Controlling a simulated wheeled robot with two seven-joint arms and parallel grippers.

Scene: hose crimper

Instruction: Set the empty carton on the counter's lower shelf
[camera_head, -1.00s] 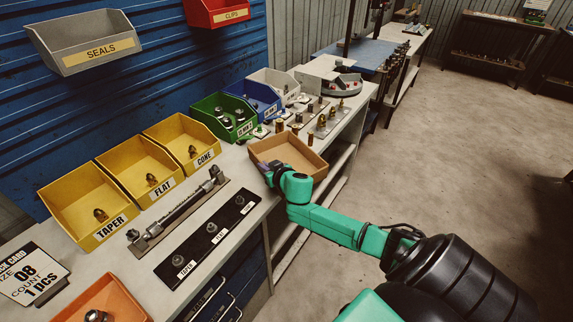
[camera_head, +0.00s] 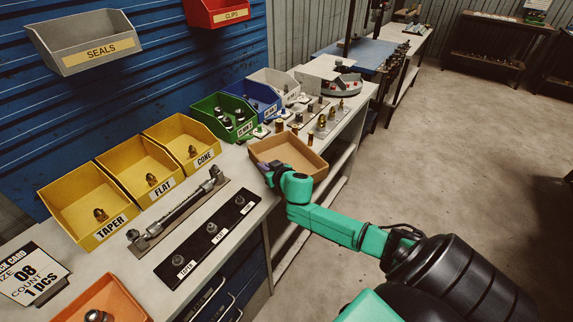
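The empty carton (camera_head: 290,150) is an open brown box on the counter (camera_head: 232,212), near its front edge. Its inside looks bare. My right gripper (camera_head: 268,168) is at the carton's near left corner, with the green arm reaching in from the lower right. Its fingers are small and partly hidden against the carton, so their opening cannot be made out. The lower shelf (camera_head: 337,165) shows as a pale board under the counter, behind and right of the carton. My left gripper is not in view.
Yellow bins (camera_head: 88,205) labelled TAPER, FLAT and CONE line the back. Green (camera_head: 222,118) and blue bins follow. Small fittings (camera_head: 322,125) stand just beyond the carton. A black fitting strip (camera_head: 207,240) lies in front. The floor at right is open.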

